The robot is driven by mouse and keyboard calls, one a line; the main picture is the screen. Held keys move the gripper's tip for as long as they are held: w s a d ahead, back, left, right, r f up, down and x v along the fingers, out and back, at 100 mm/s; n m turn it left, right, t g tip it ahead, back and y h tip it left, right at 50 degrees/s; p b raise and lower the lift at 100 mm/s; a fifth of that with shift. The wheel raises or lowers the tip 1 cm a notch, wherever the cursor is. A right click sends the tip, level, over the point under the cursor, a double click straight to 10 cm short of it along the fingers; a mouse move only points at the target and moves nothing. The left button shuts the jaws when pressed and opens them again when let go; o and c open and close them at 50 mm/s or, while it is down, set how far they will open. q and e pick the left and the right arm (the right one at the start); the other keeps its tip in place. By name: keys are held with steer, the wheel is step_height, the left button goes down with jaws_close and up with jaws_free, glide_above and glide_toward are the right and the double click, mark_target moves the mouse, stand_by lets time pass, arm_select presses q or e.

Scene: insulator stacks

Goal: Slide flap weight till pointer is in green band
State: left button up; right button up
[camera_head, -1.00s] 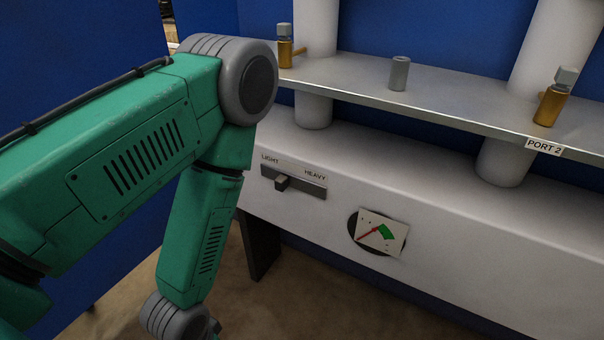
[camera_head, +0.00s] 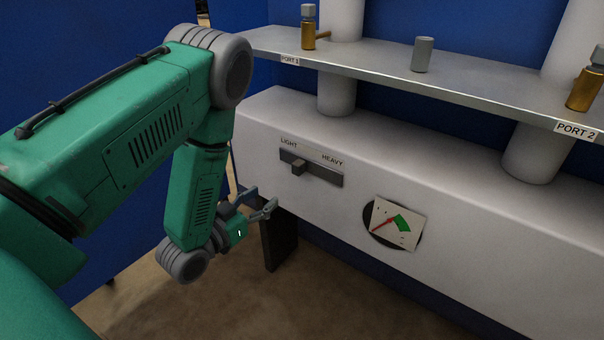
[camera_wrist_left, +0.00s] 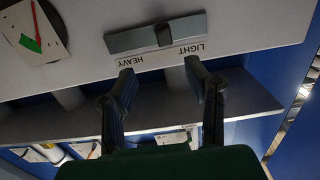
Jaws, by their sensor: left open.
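In the left wrist view, which is upside down, the knob (camera_wrist_left: 164,35) shows above the fingers. The gauge (camera_head: 398,222) has a red pointer (camera_head: 385,225) resting left of and below the green band (camera_head: 402,223). My left gripper (camera_head: 262,200) is open and empty, below and left of the slider and apart from it. Its fingers (camera_wrist_left: 160,80) also show in the left wrist view. My right gripper is not in view.
A metal shelf (camera_head: 400,76) runs above the housing, with brass fittings (camera_head: 308,32) (camera_head: 585,90) and a grey cylinder (camera_head: 422,55) on it. White columns (camera_head: 336,92) stand behind and below it. A dark leg (camera_head: 279,240) stands under the housing's left end. The space before the housing is clear.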

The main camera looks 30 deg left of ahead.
mark_target(294, 168)
arm_select(q)
steer(key=w, duration=0.4)
steer(key=w+b, duration=0.1)
steer(key=w, duration=0.3)
steer(key=w+b, duration=0.1)
steer(key=w, duration=0.3)
steer(key=shift+w+d+r, duration=0.25)
steer(key=shift+w, duration=0.15)
steer(key=shift+w+a, duration=0.2)
steer(key=shift+w, duration=0.35)
